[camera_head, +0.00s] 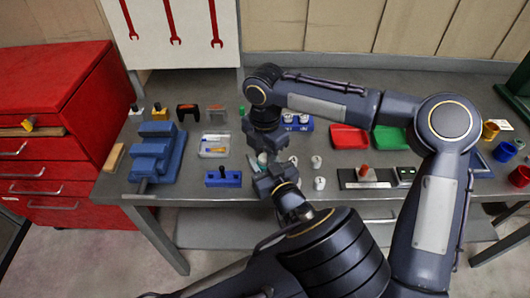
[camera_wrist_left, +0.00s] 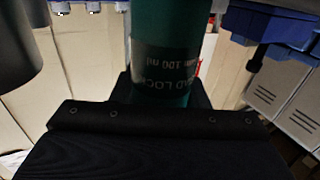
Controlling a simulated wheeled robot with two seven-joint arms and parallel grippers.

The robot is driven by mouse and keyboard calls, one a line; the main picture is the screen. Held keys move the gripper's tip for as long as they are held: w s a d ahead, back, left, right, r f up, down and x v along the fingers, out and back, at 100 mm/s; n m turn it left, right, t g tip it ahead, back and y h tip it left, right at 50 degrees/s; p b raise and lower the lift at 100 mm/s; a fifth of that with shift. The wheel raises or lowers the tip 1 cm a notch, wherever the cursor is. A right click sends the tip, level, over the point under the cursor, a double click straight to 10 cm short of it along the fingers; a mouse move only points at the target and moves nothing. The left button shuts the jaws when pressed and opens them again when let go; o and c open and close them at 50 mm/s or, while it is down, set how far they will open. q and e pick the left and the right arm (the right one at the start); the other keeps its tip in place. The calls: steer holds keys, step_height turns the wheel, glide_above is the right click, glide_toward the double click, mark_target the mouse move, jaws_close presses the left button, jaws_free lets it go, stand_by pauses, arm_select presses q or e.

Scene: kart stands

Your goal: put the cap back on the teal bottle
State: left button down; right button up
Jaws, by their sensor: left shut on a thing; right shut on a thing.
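The teal bottle (camera_wrist_left: 174,60) fills the middle of the left wrist view, with a dark label carrying upside-down print. My left gripper (camera_head: 272,182) is shut on it, above the front part of the bench. In the head view a sliver of teal (camera_head: 252,161) shows between the two grippers. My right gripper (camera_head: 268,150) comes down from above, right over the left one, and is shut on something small. The grippers hide that thing, so I cannot make out the cap or whether it touches the bottle.
A blue vise (camera_head: 155,152) and a blue block with a dark peg (camera_head: 222,179) stand to the left. Several small white pieces (camera_head: 319,183) stand just right of the grippers. Red (camera_head: 349,139) and green trays (camera_head: 390,138) lie further right. A red cabinet (camera_head: 60,90) borders the bench.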

steer(key=m, duration=0.4)
steer(key=shift+r, duration=0.1)
steer(key=m, duration=0.5)
steer(key=shift+m, duration=0.4)
steer(key=o, duration=1.1)
steer(key=shift+c, duration=0.2)
steer(key=shift+r, duration=2.2)
